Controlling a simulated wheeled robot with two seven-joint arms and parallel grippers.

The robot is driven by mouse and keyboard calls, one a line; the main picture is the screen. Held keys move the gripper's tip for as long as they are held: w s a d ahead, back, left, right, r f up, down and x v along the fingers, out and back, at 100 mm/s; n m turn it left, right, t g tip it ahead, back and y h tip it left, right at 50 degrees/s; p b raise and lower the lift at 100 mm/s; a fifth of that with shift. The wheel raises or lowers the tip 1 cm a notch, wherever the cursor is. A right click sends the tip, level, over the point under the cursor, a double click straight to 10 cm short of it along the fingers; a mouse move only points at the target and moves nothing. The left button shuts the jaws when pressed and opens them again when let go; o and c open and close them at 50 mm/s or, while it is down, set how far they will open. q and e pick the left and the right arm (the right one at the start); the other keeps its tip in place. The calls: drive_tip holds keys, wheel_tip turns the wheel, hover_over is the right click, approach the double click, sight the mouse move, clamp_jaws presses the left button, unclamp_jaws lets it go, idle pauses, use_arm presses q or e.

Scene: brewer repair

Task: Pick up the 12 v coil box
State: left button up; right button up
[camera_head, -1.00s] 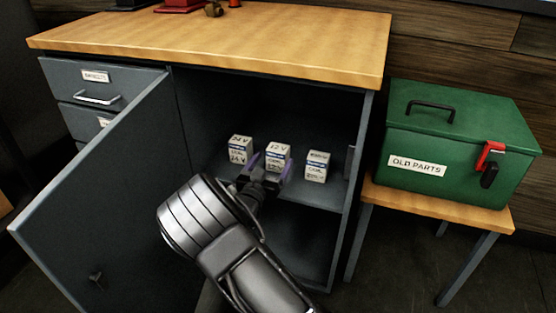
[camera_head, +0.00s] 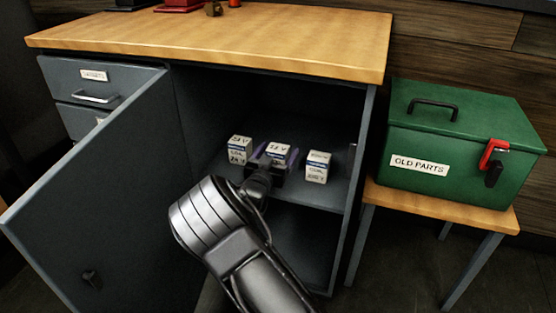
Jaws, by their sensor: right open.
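The 12 V coil box (camera_head: 278,150) is a small white and blue box, the middle one of three on the cabinet shelf. My right gripper (camera_head: 276,158) reaches into the cabinet with its jaws open. Its purple-edged fingers stand on the left and right of the 12 V box, and the gripper hides the box's lower part. I cannot tell whether the fingers touch it. A box marked 24 V (camera_head: 239,149) stands to the left, and another white box (camera_head: 317,166) stands to the right. My left gripper is not in view.
The cabinet door (camera_head: 95,205) stands open on the left. The wooden worktop (camera_head: 220,40) is above the shelf (camera_head: 318,192). A green OLD PARTS box (camera_head: 455,140) stands on a small side table (camera_head: 440,203) at the right.

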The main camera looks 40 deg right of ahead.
idle(0.3)
drive_tip(key=c, duration=1.7)
